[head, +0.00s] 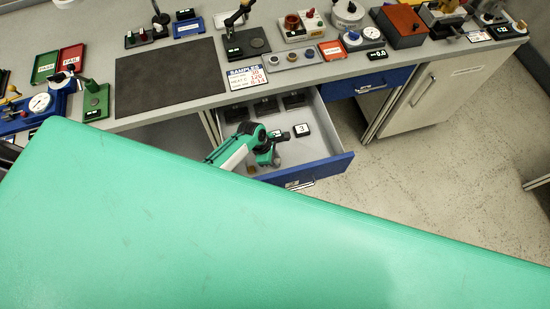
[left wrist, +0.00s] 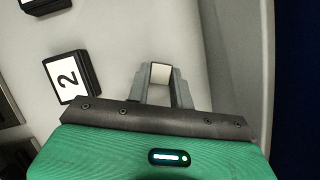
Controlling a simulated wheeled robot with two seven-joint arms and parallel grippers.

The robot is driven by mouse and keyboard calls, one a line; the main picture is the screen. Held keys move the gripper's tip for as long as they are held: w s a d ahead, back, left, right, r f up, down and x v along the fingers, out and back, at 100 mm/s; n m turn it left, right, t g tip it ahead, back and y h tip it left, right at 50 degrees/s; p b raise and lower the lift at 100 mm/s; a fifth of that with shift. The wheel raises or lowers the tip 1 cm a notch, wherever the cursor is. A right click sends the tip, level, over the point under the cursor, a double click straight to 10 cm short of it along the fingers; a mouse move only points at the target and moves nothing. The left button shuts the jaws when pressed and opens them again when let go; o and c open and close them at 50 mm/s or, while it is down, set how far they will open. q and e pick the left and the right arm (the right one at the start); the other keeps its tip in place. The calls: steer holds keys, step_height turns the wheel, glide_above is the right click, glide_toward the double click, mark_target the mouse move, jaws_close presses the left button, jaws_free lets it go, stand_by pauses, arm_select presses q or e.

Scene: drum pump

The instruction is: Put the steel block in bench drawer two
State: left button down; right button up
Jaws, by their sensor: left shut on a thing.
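The steel block (left wrist: 160,74) shows as a small, pale, square-ended piece between the two fingers of my left gripper (left wrist: 159,84) in the left wrist view. The fingers are shut on its sides. In the head view my left gripper (head: 268,158) points down inside an open drawer with a blue front (head: 310,172), near its left side. The block cannot be made out clearly there. Whether it touches the drawer floor I cannot tell. A number on the drawer front is not readable. My right gripper is not in view.
A dark block marked 2 (left wrist: 70,78) shows in the left wrist view. A shut blue drawer (head: 370,82) is to the right. The bench top (head: 205,98) holds instruments.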

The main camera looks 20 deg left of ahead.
arm_select(q)
steer(key=c, duration=1.2)
jaws_free()
steer(key=shift+f, duration=0.1)
steer(key=shift+c, duration=0.2)
steer(key=shift+a+r, duration=0.25)
steer(key=shift+r, duration=0.35)
steer(key=v, duration=1.1)
steer(key=shift+s+d, duration=0.1)
steer(key=shift+d, duration=0.05)
